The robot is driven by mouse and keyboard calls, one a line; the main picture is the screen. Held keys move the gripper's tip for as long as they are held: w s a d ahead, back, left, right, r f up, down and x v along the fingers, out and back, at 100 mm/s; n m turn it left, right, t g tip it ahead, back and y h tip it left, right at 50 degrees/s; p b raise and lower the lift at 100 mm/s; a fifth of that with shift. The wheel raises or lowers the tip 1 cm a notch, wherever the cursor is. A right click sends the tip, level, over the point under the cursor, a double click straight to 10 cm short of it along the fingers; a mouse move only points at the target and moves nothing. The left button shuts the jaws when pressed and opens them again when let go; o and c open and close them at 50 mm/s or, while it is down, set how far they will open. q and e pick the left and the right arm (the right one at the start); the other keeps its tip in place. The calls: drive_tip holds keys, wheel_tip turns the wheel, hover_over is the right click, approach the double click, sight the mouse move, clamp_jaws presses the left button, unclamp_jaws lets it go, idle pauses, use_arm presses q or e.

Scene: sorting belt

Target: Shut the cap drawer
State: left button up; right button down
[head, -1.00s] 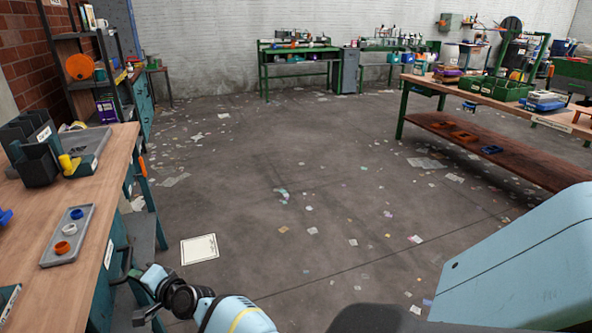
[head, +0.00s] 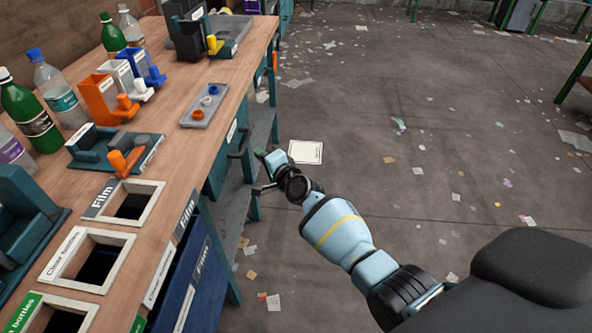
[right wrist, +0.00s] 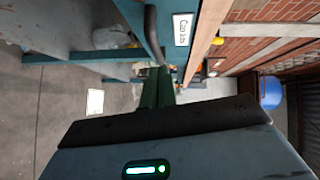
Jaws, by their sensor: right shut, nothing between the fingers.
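The cap drawer (head: 217,174) appears to be the teal front under the bench's right edge in the head view. Its dark bar handle (head: 240,146) sticks out toward the aisle. In the right wrist view the handle (right wrist: 151,28) is a dark bar beside a white label (right wrist: 181,29). How far the drawer stands out is unclear. My right gripper (head: 262,163) is beside the drawer front, on its aisle side and near the handle. Its green fingers (right wrist: 158,80) are shut and empty; contact with the handle cannot be told. My left gripper is out of view.
The wooden bench (head: 183,150) carries a grey tray with rings (head: 207,105), coloured holders (head: 107,98), bottles (head: 27,112) and framed openings (head: 133,205). Dark blue bins (head: 190,283) stand below its near edge. The floor (head: 400,130) to the right is open, with scattered paper.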

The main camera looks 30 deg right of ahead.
use_arm(q)
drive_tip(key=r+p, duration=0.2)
drive_tip(key=p, duration=0.1)
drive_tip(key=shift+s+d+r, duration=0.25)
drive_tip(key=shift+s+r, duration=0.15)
use_arm(e)
drive_tip(key=v, duration=1)
drive_tip(key=shift+s+d, duration=0.15)
drive_tip(key=shift+d, duration=0.2)
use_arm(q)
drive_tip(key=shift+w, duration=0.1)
